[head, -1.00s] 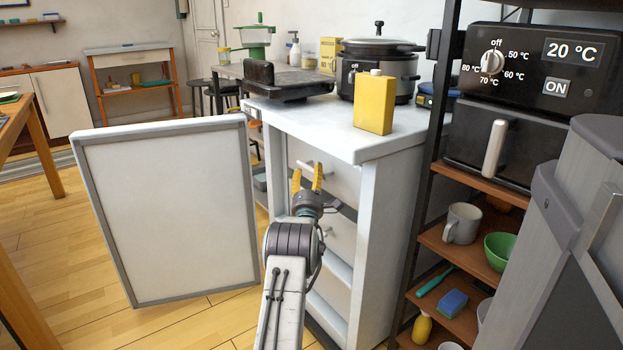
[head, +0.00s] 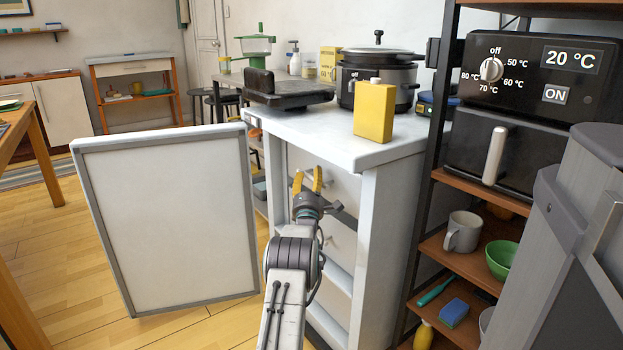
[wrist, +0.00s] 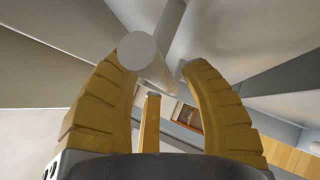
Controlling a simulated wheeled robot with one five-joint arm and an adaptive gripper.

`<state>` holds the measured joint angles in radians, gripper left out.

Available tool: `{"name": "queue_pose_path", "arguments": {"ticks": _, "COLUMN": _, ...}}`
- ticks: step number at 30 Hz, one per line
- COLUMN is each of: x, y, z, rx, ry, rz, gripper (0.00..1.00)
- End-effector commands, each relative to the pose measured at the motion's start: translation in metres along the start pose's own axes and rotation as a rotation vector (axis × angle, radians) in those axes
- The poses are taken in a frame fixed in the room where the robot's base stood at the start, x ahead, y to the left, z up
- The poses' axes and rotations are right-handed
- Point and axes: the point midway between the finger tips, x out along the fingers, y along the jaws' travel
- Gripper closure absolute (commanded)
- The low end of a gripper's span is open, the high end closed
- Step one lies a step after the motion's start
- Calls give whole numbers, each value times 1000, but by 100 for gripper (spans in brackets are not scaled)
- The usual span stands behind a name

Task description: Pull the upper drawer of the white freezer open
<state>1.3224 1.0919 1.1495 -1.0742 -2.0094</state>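The white freezer (head: 383,215) stands with its door (head: 165,215) swung wide open to the left. Its upper drawer (head: 341,188) shows behind my gripper and looks pushed in. My gripper (head: 308,180) is in front of this drawer, its yellow fingers pointing up and inward. In the wrist view, my gripper (wrist: 160,75) has its fingers spread apart. A round pale handle bar (wrist: 146,52) lies between or just beyond the fingertips. I cannot tell whether a finger touches it. The handle is mostly hidden in the head view.
A yellow carton (head: 374,112), a slow cooker (head: 378,72) and a black appliance (head: 289,87) stand on or behind the freezer top. A shelf rack (head: 468,258) with an oven is close on the right. The floor (head: 215,320) in front of the door is clear.

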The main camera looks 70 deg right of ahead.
Motion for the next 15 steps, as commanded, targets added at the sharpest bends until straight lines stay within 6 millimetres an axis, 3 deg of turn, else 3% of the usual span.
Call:
{"name": "queue_pose_path", "arguments": {"ticks": 12, "x": 0, "y": 0, "z": 0, "rx": 0, "ry": 0, "rz": 0, "gripper": 98}}
{"name": "queue_pose_path", "arguments": {"ticks": 15, "x": 0, "y": 0, "z": 0, "rx": 0, "ry": 0, "rz": 1, "gripper": 100}}
